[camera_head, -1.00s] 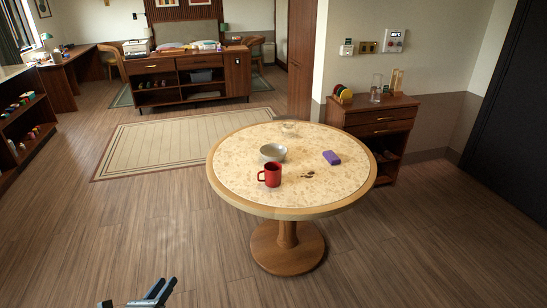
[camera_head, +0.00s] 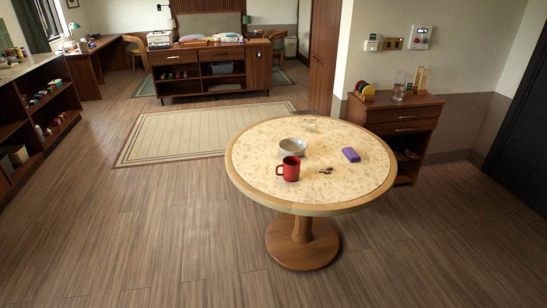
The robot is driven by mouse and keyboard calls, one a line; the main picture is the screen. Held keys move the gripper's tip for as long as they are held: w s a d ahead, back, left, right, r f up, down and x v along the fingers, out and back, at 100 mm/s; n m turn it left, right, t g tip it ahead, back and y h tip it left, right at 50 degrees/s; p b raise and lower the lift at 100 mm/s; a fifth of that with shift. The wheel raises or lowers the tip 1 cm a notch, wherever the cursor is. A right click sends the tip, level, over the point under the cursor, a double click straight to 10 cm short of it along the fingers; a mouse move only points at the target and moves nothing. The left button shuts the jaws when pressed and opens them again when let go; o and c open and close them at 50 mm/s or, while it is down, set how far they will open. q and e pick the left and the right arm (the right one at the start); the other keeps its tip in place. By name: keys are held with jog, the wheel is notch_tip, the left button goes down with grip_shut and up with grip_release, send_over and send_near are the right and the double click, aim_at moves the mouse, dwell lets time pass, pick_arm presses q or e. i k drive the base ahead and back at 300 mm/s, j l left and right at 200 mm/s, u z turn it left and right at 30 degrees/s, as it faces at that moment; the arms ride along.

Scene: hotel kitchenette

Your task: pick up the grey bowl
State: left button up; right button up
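The grey bowl (camera_head: 292,148) sits upright on the round table (camera_head: 253,178), left of its middle. A red mug (camera_head: 290,169) stands just in front of it, its handle to the left, and seems to overlap the bowl's near edge in this view. Neither of my grippers shows in the head view now. Nothing holds the bowl.
Open wooden floor (camera_head: 170,220) lies in front and left; a beige rug (camera_head: 195,133) lies beyond.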

aim_at(296, 147)
jog(key=i+l+u, duration=0.25)
jog(key=l+u, duration=0.25)
jog(key=l, duration=0.2)
jog(key=i+l+u, duration=0.25)
jog(key=l, duration=0.15)
jog(key=k+j, duration=0.05)
jog(key=k, duration=0.05)
